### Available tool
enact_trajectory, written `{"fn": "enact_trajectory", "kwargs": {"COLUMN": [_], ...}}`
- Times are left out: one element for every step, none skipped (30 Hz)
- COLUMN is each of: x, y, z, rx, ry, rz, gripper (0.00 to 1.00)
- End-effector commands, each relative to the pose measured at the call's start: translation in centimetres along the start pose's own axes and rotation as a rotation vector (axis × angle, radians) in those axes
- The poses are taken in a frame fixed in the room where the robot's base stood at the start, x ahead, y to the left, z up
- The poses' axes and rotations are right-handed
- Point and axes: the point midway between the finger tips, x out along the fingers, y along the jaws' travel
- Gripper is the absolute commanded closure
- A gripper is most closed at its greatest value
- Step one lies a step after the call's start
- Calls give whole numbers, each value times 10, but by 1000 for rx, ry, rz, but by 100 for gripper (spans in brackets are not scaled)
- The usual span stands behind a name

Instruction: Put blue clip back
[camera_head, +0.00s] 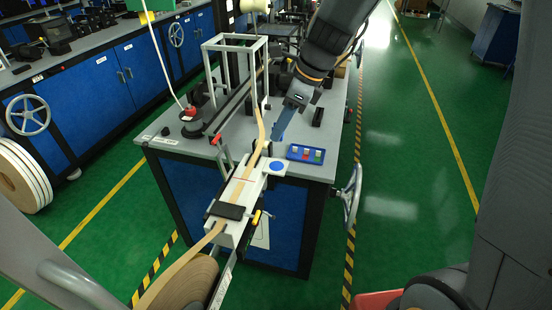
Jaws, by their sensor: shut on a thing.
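My gripper (274,138) comes down from the upper right and is shut, its tip just above the tape path and left of the small tray. What I take to be the blue clip is between its fingers; its outline is too small to make out against the blue of the gripper. The blue tray (291,156) lies on the table's front right corner and holds small white, green and red pieces. A white plate with a blue round spot (277,167) sits just below and left of the tray.
A tan tape (253,158) runs from a large roll (184,284) over a white guide block (236,191) and up to a white frame (222,43). A handwheel (351,194) is on the table's right side. A black-based post (192,127) stands at left.

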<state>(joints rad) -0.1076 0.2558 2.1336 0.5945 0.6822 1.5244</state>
Motion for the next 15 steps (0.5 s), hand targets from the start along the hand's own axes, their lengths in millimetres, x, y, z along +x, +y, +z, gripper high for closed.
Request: {"fn": "enact_trajectory", "kwargs": {"x": [-1, 0, 2, 5, 10, 16, 21, 27, 34, 38, 42, 47, 50, 52, 54], "y": [2, 2, 3, 3, 4, 4, 4, 4, 3, 3, 3, 3, 2, 2, 2], "z": [2, 2, 1, 0, -2, -5, -8, -10, -12, -14, -16, -18, -19, -20, -21], "rx": [18, 28, 38, 44, 48, 50, 50, 51, 48, 50, 48, 48, 48, 47, 47], "ry": [0, 0, 1, 1, 1, 2, 3, 2, 2, 2, 2, 2, 2, 1, 1], "rz": [-8, -11, -14, -15, -14, -14, -14, -13, -14, -14, -14, -15, -16, -16, -16], "gripper": [100, 100, 100, 100, 100, 100, 100, 100, 100, 100, 100, 100, 100, 100, 100]}}
